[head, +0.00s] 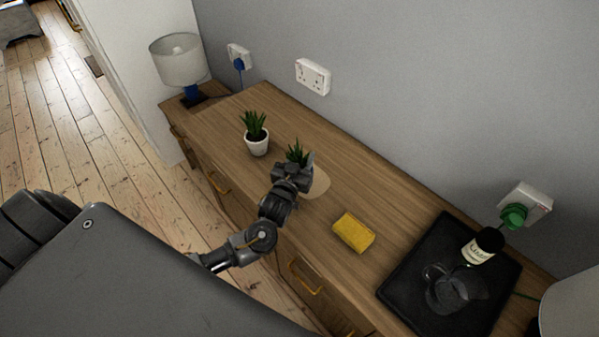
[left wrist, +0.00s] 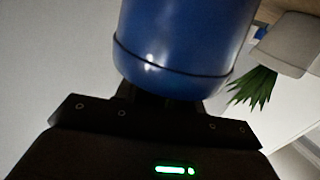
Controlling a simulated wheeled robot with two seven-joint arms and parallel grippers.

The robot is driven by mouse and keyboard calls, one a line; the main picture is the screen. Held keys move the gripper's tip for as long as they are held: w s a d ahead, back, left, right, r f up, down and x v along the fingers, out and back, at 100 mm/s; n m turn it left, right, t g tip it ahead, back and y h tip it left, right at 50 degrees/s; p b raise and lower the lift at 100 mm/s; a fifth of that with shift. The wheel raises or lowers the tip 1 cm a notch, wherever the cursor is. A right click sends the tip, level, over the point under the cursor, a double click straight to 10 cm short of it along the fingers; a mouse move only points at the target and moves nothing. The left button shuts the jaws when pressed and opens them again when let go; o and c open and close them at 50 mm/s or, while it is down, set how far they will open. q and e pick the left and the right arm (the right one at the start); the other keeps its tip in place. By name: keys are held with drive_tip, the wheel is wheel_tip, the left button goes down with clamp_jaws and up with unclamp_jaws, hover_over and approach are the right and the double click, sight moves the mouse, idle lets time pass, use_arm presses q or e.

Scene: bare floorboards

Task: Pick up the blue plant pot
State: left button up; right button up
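The blue plant pot (left wrist: 185,40) fills the top middle of the left wrist view, very close to my left gripper. In the head view its green plant (head: 297,152) shows just behind the gripper, and the pot itself is hidden. My left gripper (head: 298,172) is at the pot, over the wooden sideboard. In the left wrist view its dark body lies right below the pot. The fingers are hidden, so I cannot tell whether they are closed on the pot. My right gripper is not in view.
A white pot with a plant (head: 257,142) stands left of the gripper; a yellow sponge (head: 354,232) lies to the right. A black tray (head: 409,262) holds a dark jug (head: 455,290) and a bottle (head: 484,246). A lamp (head: 180,62) stands at the far left. The sideboard (head: 345,165) meets the wall behind.

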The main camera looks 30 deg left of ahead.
use_arm(q)
drive_tip(key=shift+r, duration=0.1)
drive_tip(key=c, duration=0.6)
drive_tip(key=shift+c, duration=0.2)
